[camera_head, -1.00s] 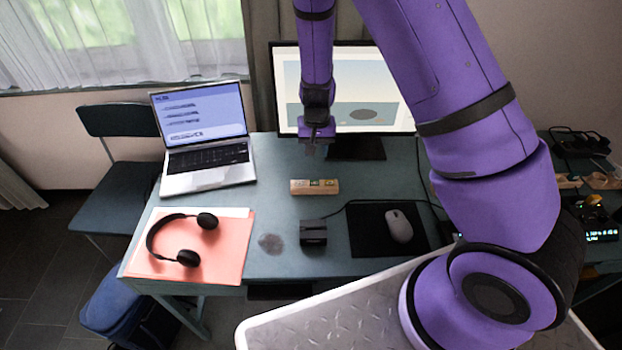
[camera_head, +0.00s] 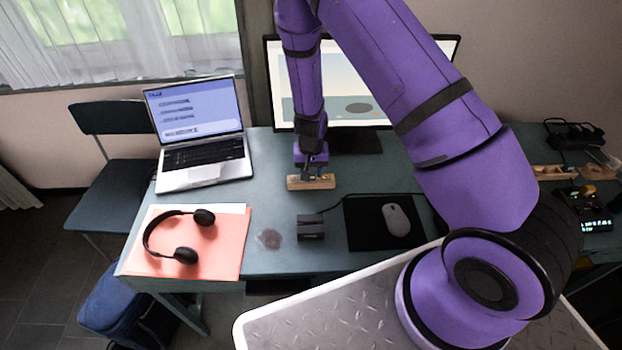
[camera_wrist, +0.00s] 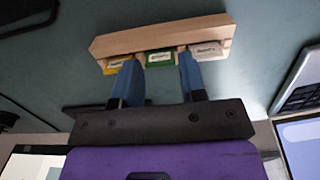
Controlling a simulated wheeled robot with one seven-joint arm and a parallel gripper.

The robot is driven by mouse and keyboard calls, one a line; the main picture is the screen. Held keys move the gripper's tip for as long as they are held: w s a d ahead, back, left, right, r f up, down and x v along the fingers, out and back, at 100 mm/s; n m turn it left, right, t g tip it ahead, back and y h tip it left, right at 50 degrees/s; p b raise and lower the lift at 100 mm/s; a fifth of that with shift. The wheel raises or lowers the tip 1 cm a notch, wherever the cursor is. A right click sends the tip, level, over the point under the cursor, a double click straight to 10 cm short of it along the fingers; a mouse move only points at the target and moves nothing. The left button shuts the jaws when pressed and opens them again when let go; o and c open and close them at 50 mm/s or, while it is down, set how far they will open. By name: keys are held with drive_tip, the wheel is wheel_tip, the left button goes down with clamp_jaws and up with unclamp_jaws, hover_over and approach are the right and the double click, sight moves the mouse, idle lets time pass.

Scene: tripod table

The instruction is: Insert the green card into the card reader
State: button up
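The green card (camera_wrist: 160,58) sits in the middle of a wooden holder (camera_wrist: 160,36), between a yellow card (camera_wrist: 115,65) and a white card (camera_wrist: 207,50) in the wrist view. My gripper (camera_wrist: 160,62) is open, with its blue fingers apart on either side of the green card's width. Whether they touch it I cannot tell. In the head view my gripper (camera_head: 311,176) is low at the holder (camera_head: 297,184) and hides most of the cards. The card reader (camera_head: 311,227), a small black box with a cable, stands on the desk in front of the holder.
A mouse (camera_head: 396,219) on a black pad lies right of the reader. Headphones (camera_head: 185,228) on pink folders lie at left. A laptop (camera_head: 205,160) is behind them and a monitor (camera_head: 345,110) at the back. The desk between holder and reader is mostly clear.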

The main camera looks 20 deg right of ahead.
drive_tip(key=shift+f, duration=0.6)
drive_tip(key=c, duration=0.6)
drive_tip(key=shift+o, duration=0.2)
drive_tip(key=shift+r, duration=0.1)
drive_tip(key=shift+r, duration=0.8)
wheel_tip(320, 180, up, 2)
drive_tip(key=s+d+r, duration=0.1)
drive_tip(key=s, duration=1.4)
drive_tip(key=shift+s+d+r, duration=0.15)
drive_tip(key=shift+s+r, duration=0.05)
drive_tip(key=shift+s, duration=0.1)
